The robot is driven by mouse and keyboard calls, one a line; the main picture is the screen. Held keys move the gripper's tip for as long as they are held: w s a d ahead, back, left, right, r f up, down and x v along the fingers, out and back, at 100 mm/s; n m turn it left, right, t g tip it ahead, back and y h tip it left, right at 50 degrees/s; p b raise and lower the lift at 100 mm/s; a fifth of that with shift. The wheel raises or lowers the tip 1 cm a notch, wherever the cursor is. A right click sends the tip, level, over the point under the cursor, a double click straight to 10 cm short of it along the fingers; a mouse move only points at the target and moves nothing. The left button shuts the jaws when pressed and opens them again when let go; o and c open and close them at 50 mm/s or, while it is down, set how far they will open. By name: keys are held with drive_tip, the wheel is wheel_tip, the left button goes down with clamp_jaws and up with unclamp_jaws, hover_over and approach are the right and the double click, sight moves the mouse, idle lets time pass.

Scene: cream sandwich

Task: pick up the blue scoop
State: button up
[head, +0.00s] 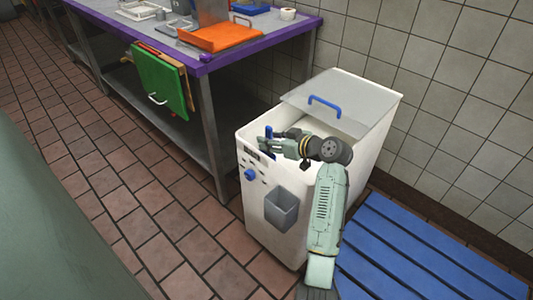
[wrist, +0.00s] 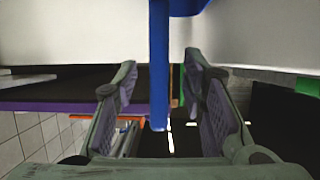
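The blue scoop (head: 268,142) is at the top left rim of the white bin, partly covered by my gripper in the head view. In the wrist view a flat blue bar of the scoop (wrist: 159,65) runs straight down between my fingers. My gripper (head: 273,139) is level over the bin's front left corner. In the wrist view my gripper (wrist: 157,85) is open, one finger on each side of the blue bar, with a gap on both sides.
The white bin (head: 262,225) has a translucent lid (head: 350,95) with a blue handle, slid back. A grey holder (head: 281,208) and blue knob (head: 249,174) are on its front. A purple-edged table (head: 215,65) stands left; a blue slatted pallet (head: 420,255) lies right.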

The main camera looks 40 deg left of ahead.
drive_tip(key=shift+w+a+f, duration=0.1)
drive_tip(key=shift+a+f, duration=0.15)
drive_tip(key=shift+a, duration=0.3)
drive_tip(key=shift+c, duration=0.6)
clamp_jaws()
